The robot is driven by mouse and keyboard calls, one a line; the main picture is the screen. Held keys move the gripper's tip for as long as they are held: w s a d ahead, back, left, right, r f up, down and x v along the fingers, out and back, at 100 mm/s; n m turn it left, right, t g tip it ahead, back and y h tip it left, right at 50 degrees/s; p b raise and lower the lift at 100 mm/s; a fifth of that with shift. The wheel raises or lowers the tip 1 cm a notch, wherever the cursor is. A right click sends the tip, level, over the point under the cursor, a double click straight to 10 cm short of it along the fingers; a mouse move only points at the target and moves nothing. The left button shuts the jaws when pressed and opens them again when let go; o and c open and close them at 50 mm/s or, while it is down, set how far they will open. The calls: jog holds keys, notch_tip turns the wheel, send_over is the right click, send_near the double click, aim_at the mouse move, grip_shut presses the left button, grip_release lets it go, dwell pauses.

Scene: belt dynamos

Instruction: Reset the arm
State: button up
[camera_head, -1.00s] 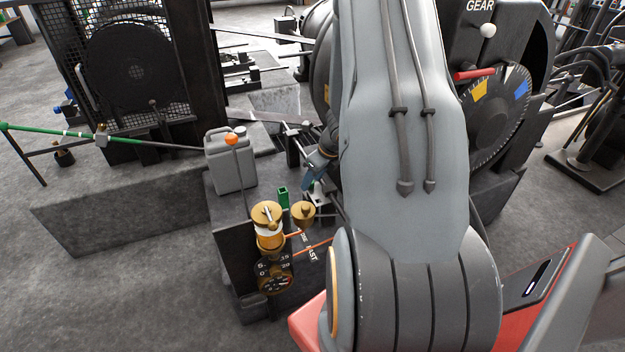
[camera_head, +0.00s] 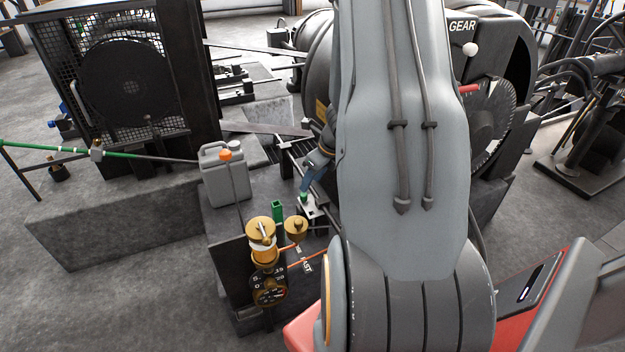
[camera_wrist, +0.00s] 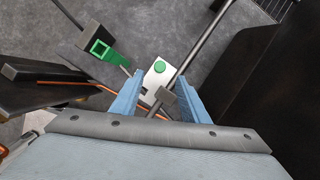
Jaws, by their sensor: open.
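My arm fills the middle of the head view, reaching away over the machine bench. My gripper (camera_head: 312,178) shows there as blue fingers at the arm's left edge, pointing down at a small pale block. In the wrist view, my gripper (camera_wrist: 160,88) has its two blue fingers spread apart. Between and beyond them lie a pale plate with a round green button (camera_wrist: 160,66) and a dark rod (camera_wrist: 203,52) crossing diagonally. I see nothing held. A green square bracket (camera_wrist: 103,50) lies left of the fingers; it also shows in the head view (camera_head: 277,210).
A grey canister (camera_head: 225,178) stands on the stone block left of the gripper. A brass oiler (camera_head: 262,238) and a dial gauge (camera_head: 269,288) stand at the front. A dark toothed dial (camera_head: 492,122) stands right of my arm. Open floor lies at lower left.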

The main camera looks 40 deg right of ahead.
dwell(0.3)
jog(key=s+a+r+n+g+y, duration=0.1)
jog(key=a+r+n, duration=0.45)
jog(key=a, duration=0.35)
jog(key=a+r+n+y, duration=0.1)
jog(key=a+r+n, duration=0.4)
jog(key=a, duration=0.4)
jog(key=s+a+r+n+g+y, duration=0.1)
jog(key=a+r+n, duration=0.3)
jog(key=a+n, duration=0.4)
jog(key=s+a+r+n+g+h, duration=0.1)
jog(key=s+a+r+n, duration=0.3)
jog(key=s+a+n, duration=0.3)
jog(key=s+a+r+n+g+h, duration=0.15)
jog(key=s+a+r+n, duration=0.25)
jog(key=s+n, duration=0.4)
jog(key=s+d+r+h+p, duration=0.1)
jog(key=s+d+r+p, duration=0.2)
jog(key=d+r+p, duration=0.4)
jog(key=shift+d+r+p, duration=0.4)
jog(key=shift+d+p, duration=0.05)
jog(key=shift+p, duration=3.4)
jog(key=shift+s, duration=0.1)
